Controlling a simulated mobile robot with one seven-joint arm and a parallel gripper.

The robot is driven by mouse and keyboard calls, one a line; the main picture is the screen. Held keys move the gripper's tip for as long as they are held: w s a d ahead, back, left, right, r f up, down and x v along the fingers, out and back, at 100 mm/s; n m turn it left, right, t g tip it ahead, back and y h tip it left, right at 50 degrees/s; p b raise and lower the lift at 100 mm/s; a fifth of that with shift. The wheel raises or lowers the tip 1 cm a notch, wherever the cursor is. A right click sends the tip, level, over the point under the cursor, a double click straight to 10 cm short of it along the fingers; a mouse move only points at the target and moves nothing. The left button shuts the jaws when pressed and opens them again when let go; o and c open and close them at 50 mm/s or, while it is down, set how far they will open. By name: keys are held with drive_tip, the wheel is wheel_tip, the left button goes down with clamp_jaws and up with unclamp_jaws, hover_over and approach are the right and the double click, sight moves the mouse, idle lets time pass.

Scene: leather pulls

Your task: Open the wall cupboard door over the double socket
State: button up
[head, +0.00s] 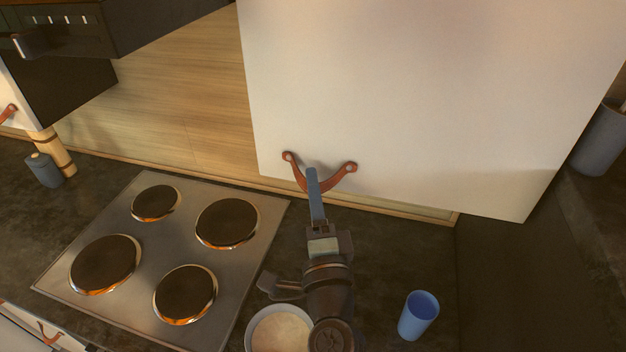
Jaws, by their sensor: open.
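A large white cupboard door (420,90) fills the upper middle and right of the head view. A brown leather pull (344,176) hangs as a loop near its lower left corner, fixed at two ends. My gripper (313,182) is open, and its blue finger overlaps the middle of the pull. I cannot tell whether the finger touches the leather or lies inside the loop. Only one finger shows clearly. I cannot tell from this view whether the door stands ajar. No double socket is visible.
A hob (165,255) with several round plates lies at the left on the dark counter. A white bowl (280,330) and a blue cup (418,315) stand below. A dark hood (70,35) is at the upper left. A grey-blue container (600,140) stands far right.

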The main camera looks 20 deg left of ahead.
drive_tip(key=shift+w+a, duration=0.2)
drive_tip(key=shift+w, duration=0.15)
drive_tip(key=shift+c, duration=0.3)
clamp_jaws()
idle(1.0)
